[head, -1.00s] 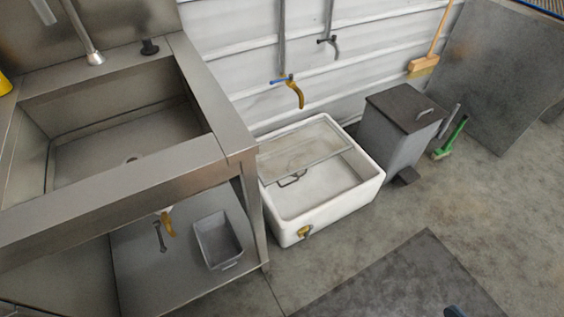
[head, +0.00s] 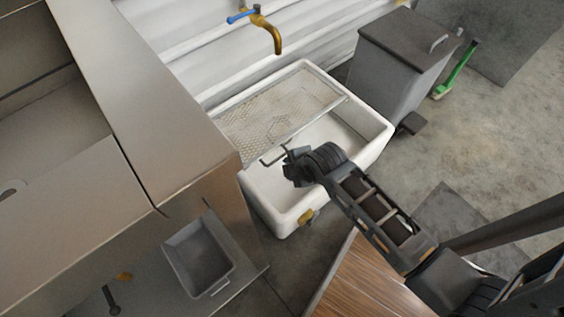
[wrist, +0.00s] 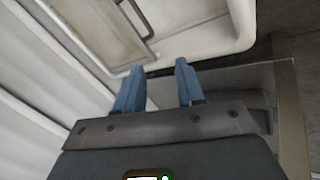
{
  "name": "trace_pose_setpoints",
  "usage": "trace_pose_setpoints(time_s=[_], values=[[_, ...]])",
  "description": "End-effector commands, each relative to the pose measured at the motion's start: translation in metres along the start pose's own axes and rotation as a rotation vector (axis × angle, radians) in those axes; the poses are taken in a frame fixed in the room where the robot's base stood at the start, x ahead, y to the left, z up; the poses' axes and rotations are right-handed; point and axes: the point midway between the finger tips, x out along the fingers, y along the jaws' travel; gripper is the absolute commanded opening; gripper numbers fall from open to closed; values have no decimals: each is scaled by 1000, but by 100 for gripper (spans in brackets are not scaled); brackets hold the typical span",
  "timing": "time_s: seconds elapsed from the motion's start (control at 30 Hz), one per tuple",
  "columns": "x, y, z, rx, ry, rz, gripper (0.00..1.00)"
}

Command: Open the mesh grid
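The mesh grid (head: 285,103) lies flat over the back part of the white basin (head: 378,145), with a dark wire handle (head: 272,158) at its front edge. In the wrist view the grid (wrist: 98,28) and its handle (wrist: 143,22) show at the top, beyond the fingertips. My gripper (head: 290,168) is over the basin close to the handle in the head view, its fingers partly hidden by my wrist. In the wrist view my gripper (wrist: 156,80) has two blue fingers spread apart with nothing between them. The handle is not between them.
A steel sink counter (head: 150,110) stands close on the left, with a grey tub (head: 200,255) on its lower shelf. A brass tap (head: 270,32) hangs on the wall above the basin. A grey pedal bin (head: 390,70) stands right of the basin.

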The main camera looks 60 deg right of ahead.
Motion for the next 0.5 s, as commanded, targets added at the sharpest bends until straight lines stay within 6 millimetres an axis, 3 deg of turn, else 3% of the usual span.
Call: trace_pose_setpoints(time_s=[0.03, 0.2, 0.33, 0.5], values=[[34, 8, 6, -43, -17, -31, 38], [89, 40, 22, -210, -48, -171, 38], [110, 59, 32, -304, -45, -255, 38], [118, 73, 38, -368, -34, -312, 38]])
